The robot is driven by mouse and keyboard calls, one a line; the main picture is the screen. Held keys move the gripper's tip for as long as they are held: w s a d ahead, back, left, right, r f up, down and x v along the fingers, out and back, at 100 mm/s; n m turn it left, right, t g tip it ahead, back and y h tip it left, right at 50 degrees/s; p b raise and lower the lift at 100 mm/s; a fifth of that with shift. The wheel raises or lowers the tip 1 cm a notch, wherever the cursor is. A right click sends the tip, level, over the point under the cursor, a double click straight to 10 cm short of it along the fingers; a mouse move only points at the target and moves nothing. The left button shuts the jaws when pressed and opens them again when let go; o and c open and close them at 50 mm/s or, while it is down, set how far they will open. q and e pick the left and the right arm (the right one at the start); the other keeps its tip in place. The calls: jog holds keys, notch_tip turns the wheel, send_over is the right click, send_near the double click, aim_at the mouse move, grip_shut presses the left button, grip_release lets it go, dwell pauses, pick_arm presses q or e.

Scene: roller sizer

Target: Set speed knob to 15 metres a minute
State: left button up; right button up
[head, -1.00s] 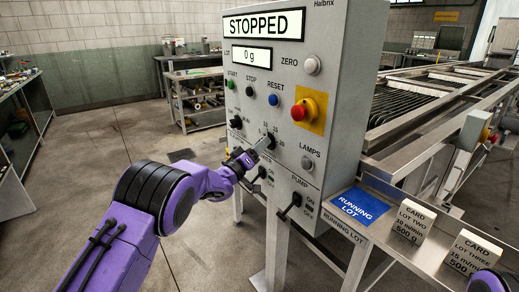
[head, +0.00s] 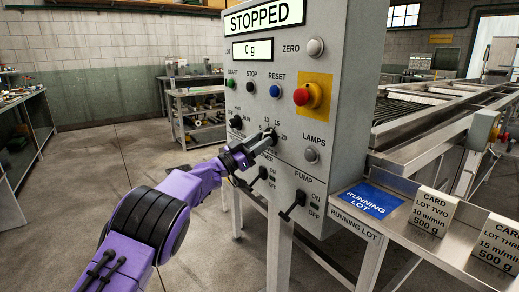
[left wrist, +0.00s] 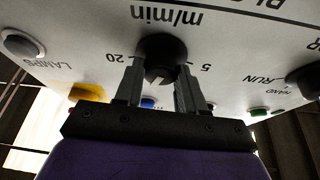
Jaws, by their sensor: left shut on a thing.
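The grey control panel (head: 330,150) reads STOPPED and 0 g. The black speed knob (left wrist: 163,50) shows in the left wrist view below the m/min label, with 5 and 20 on either side. My left gripper (left wrist: 160,85) is shut on the speed knob, one finger on each side. The exact pointer setting is hard to tell. My right gripper is not in view.
A red stop button (head: 308,95) on yellow, a LAMPS knob (head: 311,154), a HAND/RUN switch (head: 236,122) and a PUMP lever (head: 292,206) surround the knob. A shelf at right holds a blue RUNNING LOT plate (head: 371,197) and lot cards (head: 432,211).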

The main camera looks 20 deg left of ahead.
pick_arm(q)
jog(key=shift+m+g+h, duration=0.3)
jog(key=shift+m, duration=0.3)
jog(key=o, duration=1.1)
jog(key=shift+a, duration=0.1)
jog(key=shift+c, duration=0.2)
jog(key=b+v, duration=0.2)
jog(key=v, duration=0.8)
jog(key=shift+b, duration=0.3)
jog(key=shift+s+a+f, duration=0.1)
jog(key=shift+a+f, duration=0.05)
